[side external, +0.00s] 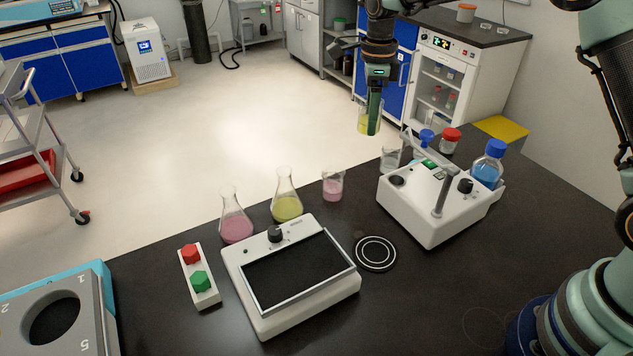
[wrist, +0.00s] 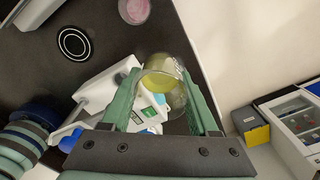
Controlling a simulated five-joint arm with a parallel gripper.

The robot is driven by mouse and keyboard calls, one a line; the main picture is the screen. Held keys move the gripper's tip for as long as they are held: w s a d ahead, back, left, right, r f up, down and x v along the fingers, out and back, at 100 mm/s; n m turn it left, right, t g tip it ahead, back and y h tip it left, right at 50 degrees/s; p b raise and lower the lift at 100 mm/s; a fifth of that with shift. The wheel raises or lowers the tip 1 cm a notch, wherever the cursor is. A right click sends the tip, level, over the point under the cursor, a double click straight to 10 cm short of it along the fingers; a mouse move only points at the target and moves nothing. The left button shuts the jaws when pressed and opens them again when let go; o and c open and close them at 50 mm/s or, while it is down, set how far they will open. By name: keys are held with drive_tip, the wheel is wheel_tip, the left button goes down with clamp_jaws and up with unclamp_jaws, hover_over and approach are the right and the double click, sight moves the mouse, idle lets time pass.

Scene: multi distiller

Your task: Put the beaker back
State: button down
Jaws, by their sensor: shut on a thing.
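My gripper (side external: 376,105) is shut on a clear glass beaker (side external: 363,117) holding yellow-green liquid. It holds the beaker in the air, above and behind the white device on the black bench. In the wrist view the beaker (wrist: 160,82) sits between the two green fingers of my gripper (wrist: 165,105). Another beaker (side external: 333,186) with pink liquid stands on the bench near its back edge. A clear beaker (side external: 390,158) stands beside the white device. A round ringed mark (side external: 375,253) on the bench is bare.
The white device (side external: 430,205) with a raised bar stands below the held beaker. A blue-capped bottle (side external: 488,165) and a red-capped jar (side external: 450,140) stand by it. Two flasks, pink (side external: 236,222) and yellow-green (side external: 287,200), stand behind a screen panel (side external: 297,270). The right front bench is clear.

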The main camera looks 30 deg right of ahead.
sight(363, 183)
wheel_tip(363, 183, down, 14)
drive_tip(key=shift+f, duration=0.25)
idle(0.3)
drive_tip(key=shift+f, duration=0.15)
drive_tip(key=shift+c, duration=0.8)
unclamp_jaws()
wheel_tip(363, 183, up, 12)
drive_tip(key=shift+r, duration=0.2)
